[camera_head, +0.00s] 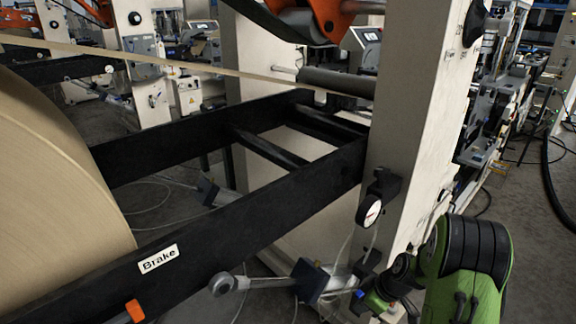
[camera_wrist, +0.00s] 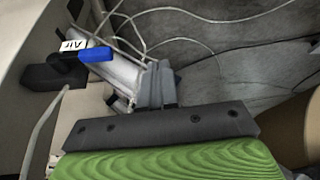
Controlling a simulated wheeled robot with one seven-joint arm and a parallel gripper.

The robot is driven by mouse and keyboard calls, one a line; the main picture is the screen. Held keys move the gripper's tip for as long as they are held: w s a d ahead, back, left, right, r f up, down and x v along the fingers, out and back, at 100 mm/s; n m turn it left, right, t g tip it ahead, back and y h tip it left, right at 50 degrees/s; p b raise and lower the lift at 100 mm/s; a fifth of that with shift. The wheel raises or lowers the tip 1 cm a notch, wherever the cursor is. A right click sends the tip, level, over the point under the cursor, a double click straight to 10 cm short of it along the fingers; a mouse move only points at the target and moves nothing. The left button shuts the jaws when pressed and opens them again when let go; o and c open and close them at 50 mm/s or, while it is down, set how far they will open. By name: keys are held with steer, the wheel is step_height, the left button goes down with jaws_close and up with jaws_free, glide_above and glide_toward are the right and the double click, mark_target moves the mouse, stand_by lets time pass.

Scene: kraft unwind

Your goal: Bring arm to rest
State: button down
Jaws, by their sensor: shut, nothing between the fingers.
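My green arm (camera_head: 468,262) reaches into the lower right of the head view, bent low in front of the cream machine post. My gripper (camera_wrist: 157,76) shows in the wrist view as grey fingers, shut and empty, beyond its dark mounting plate. Just left of the fingers is a valve with a blue handle (camera_wrist: 97,54) and an "Air" label (camera_wrist: 73,44). The fingers look close to the pale cylinder beside the valve; I cannot tell whether they touch it. In the head view the fingers are not clearly seen.
A large kraft paper roll (camera_head: 50,170) fills the left. A black frame beam (camera_head: 225,225) with a "Brake" label (camera_head: 158,259) runs to the cream post (camera_head: 425,110). Loose pale hoses (camera_wrist: 215,22) cross the wrist view over grey floor.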

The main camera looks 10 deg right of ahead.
steer(key=s+a+r+m+h, duration=0.15)
steer(key=s+a+r, duration=0.25)
steer(key=r, duration=0.5)
steer(key=s+a+r+m+h, duration=0.1)
steer(key=s+a+r+m, duration=0.15)
steer(key=r, duration=0.65)
steer(key=s+a+r+m+t+h+p, duration=0.1)
steer(key=s+a+r+m, duration=0.2)
steer(key=s, duration=0.6)
steer(key=s+a+r+m+t, duration=0.1)
steer(key=s+r+m+t, duration=0.1)
steer(key=s+r, duration=0.5)
step_height(320, 180, up, 13)
steer(key=s+p, duration=0.1)
steer(key=p, duration=1.3)
steer(key=shift+s+f+p, duration=0.15)
steer(key=shift+p, duration=0.15)
steer(key=shift+d, duration=0.1)
